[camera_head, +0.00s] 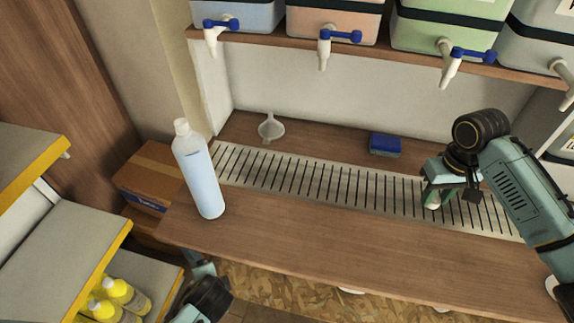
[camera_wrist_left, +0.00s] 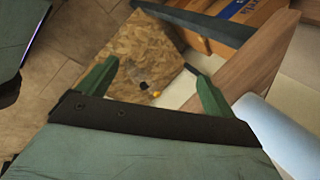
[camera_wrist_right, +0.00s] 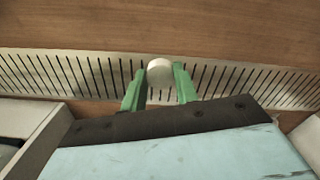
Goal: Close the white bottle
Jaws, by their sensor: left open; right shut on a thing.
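The white bottle (camera_head: 199,172), pale bluish-white with a narrow white neck, stands upright near the left end of the wooden counter. Part of it shows at the lower right of the left wrist view (camera_wrist_left: 285,130). My right gripper (camera_head: 433,198) is over the slotted drain strip at the right and is shut on a small round white cap (camera_wrist_right: 160,70). The cap sits between the green fingertips, apart from the bottle. My left gripper (camera_wrist_left: 158,85) is open and empty, low by the counter's front edge, below the bottle in the head view.
A funnel (camera_head: 271,128) and a blue sponge (camera_head: 385,144) lie behind the drain strip (camera_head: 320,181). A cardboard box (camera_head: 150,176) and shelves with yellow bottles (camera_head: 125,294) are at the left. The counter's middle (camera_head: 330,235) is clear.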

